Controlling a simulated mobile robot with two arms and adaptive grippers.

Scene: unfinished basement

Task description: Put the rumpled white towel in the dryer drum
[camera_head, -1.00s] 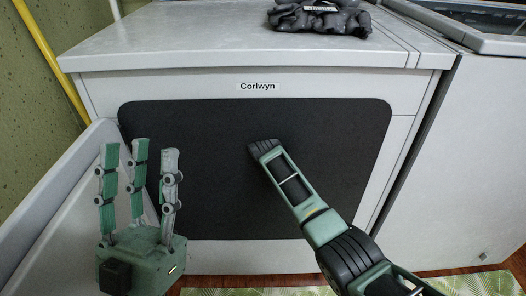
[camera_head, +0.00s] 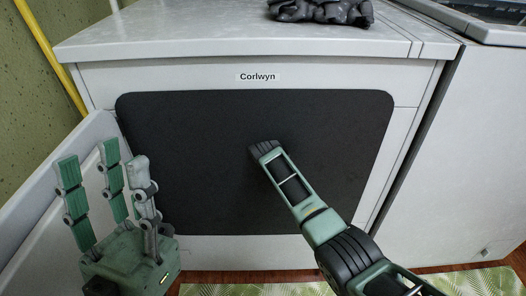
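The white dryer (camera_head: 160,76), labelled "Corlwyn", fills the middle of the view. Its front has a wide, dark, rounded area (camera_head: 210,170) that looks like the opening; no drum detail shows inside. A pale panel that looks like its open door (camera_head: 40,178) slants out at the left. My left gripper (camera_head: 104,172) stands at the lower left in front of that panel, fingers up and spread, with nothing between them. My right arm (camera_head: 322,226) reaches from the lower right across the dark area; I cannot see its gripper. No white towel is in view.
A dark lumpy object (camera_head: 320,11) lies on the dryer top. Another white appliance (camera_head: 475,150) stands close at the right. A yellow pole (camera_head: 50,55) stands by the green wall at the left. A green patterned mat (camera_head: 440,284) lies on the wooden floor.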

